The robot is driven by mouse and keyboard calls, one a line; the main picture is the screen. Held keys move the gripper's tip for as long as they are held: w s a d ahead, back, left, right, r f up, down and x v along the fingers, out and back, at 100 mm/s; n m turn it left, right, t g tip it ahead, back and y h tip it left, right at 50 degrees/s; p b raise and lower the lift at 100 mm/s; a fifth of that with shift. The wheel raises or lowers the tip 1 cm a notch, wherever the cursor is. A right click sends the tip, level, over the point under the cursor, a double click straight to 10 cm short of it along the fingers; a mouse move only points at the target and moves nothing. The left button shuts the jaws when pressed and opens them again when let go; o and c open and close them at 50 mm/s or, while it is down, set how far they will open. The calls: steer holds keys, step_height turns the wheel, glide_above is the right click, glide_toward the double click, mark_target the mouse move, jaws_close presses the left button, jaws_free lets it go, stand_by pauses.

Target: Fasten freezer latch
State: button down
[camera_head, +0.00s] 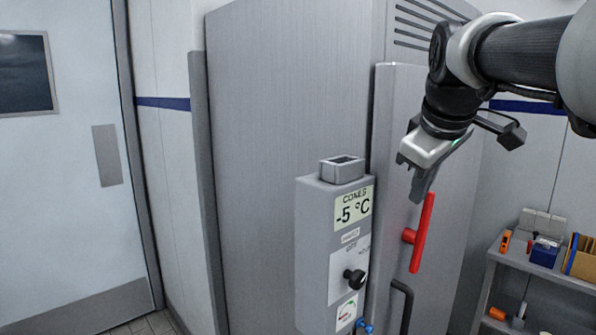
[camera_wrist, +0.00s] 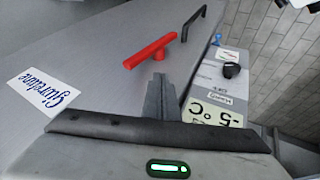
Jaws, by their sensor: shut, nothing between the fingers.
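The freezer is a tall grey cabinet (camera_head: 285,110) with a door (camera_head: 400,150) on its right part. The latch is a red T-shaped handle (camera_head: 422,235) on the door, upright and slightly tilted in the head view. The red handle also shows in the wrist view (camera_wrist: 150,51), beyond the fingertips. My gripper (camera_head: 420,192) is shut and empty, just above the upper end of the red handle. In the wrist view, my gripper (camera_wrist: 158,82) points toward the handle with a small apparent gap. I cannot tell whether it touches the door.
A grey control box (camera_head: 312,250) with a "-5 °C" label, a black knob (camera_head: 355,278) and a blue valve juts out left of the latch. A black door handle (camera_head: 401,305) is below. A shelf (camera_head: 545,275) with tools stands at right.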

steer(key=w+d+f, duration=0.3)
steer(key=w, duration=0.1)
steer(key=shift+d+f, duration=0.2)
steer(key=shift+d, duration=0.1)
